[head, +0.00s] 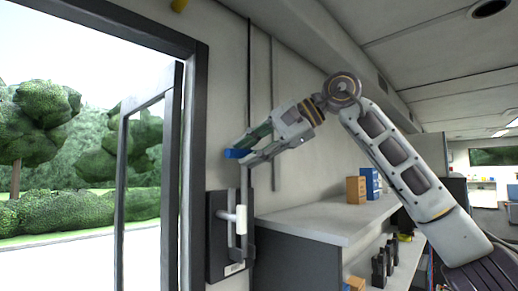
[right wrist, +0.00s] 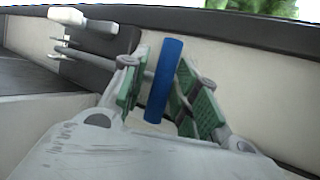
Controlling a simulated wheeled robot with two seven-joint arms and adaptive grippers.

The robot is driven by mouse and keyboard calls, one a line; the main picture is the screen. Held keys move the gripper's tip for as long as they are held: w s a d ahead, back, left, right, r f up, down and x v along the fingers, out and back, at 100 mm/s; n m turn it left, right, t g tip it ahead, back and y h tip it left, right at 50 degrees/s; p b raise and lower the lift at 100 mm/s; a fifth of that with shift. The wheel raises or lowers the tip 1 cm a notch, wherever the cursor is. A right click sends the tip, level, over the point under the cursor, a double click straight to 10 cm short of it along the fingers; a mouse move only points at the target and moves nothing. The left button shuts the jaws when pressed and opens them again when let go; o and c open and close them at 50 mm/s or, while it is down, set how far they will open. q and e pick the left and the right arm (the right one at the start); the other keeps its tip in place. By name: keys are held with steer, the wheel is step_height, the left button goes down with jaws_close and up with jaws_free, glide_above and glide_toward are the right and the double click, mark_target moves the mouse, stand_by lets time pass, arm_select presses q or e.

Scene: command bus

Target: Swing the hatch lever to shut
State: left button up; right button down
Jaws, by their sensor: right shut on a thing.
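The white handle (right wrist: 85,21) also shows at upper left in the right wrist view. The blue bar (head: 234,153) shows at the fingertips in the head view. The framed glass door (head: 173,130) stands open outward. My left gripper is not in view.
A grey counter (head: 310,222) runs right of the lever, with a brown box (head: 355,189) and blue boxes (head: 370,182) on it. Shelves below hold dark items (head: 379,270). A vertical wall rail (head: 274,120) is behind my right gripper.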

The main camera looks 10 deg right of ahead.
steer(key=shift+w+a+f, duration=0.35)
steer(key=shift+f, duration=0.15)
steer(key=c, duration=1.3)
jaws_free()
steer(key=shift+w+a, duration=0.35)
steer(key=shift+a, duration=0.15)
steer(key=shift+o, duration=0.9)
steer(key=shift+w+r, duration=0.1)
steer(key=shift+d, duration=0.25)
steer(key=shift+c, duration=0.9)
steer(key=shift+r, duration=0.1)
steer(key=shift+v, duration=1.4)
steer(key=v, duration=0.9)
steer(key=shift+s+r, duration=0.15)
steer(key=shift+s, duration=0.1)
